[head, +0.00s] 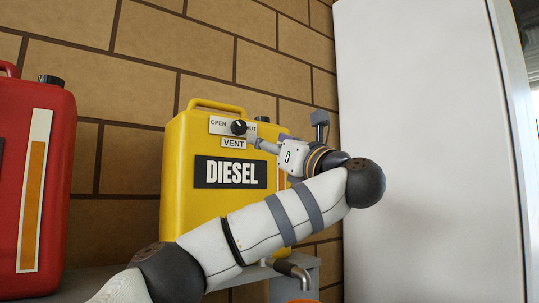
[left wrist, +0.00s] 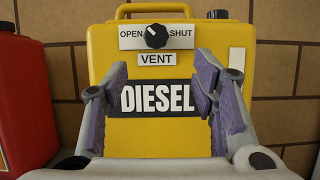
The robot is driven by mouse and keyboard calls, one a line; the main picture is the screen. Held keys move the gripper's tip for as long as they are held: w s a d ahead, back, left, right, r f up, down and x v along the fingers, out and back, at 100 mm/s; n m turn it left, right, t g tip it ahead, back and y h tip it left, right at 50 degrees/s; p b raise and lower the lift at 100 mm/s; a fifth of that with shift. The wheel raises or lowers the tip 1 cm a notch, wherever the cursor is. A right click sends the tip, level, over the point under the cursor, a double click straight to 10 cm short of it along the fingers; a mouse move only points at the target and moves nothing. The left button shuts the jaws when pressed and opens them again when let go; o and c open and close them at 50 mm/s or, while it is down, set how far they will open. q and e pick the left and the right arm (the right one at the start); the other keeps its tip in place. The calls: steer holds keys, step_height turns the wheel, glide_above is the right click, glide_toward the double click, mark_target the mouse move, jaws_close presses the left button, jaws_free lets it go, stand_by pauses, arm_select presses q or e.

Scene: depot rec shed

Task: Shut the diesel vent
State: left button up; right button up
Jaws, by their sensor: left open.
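The yellow diesel can (head: 190,190) stands against the brick wall, with a black DIESEL label on its front; it also fills the left wrist view (left wrist: 225,38). Its black vent knob (head: 239,127) sits on a white plate between OPEN on the left and SHUT on the right, above a VENT label. In the left wrist view, the knob (left wrist: 156,36) has a pale mark that appears to point up and left, towards OPEN. My left gripper (left wrist: 161,72) is open and empty, its fingers spread below the knob, apart from it. In the head view my left gripper (head: 253,141) partly covers SHUT. My right gripper is out of view.
A red can (head: 70,190) stands left of the yellow one on a grey shelf (head: 95,283). A tall white cabinet or panel (head: 425,140) stands close on the right. A metal pipe (head: 291,270) juts out below the yellow can.

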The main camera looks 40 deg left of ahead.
arm_select(q)
steer(key=p, duration=0.2)
glide_toward(241, 127)
steer(key=a+r, duration=0.1)
steer(key=a, duration=0.1)
steer(key=x, duration=0.5)
steer(key=shift+r+p, duration=0.1)
steer(key=shift+p, duration=0.25)
steer(key=shift+w+a, duration=0.5)
steer(key=shift+a, duration=0.15)
steer(key=c, duration=1.2)
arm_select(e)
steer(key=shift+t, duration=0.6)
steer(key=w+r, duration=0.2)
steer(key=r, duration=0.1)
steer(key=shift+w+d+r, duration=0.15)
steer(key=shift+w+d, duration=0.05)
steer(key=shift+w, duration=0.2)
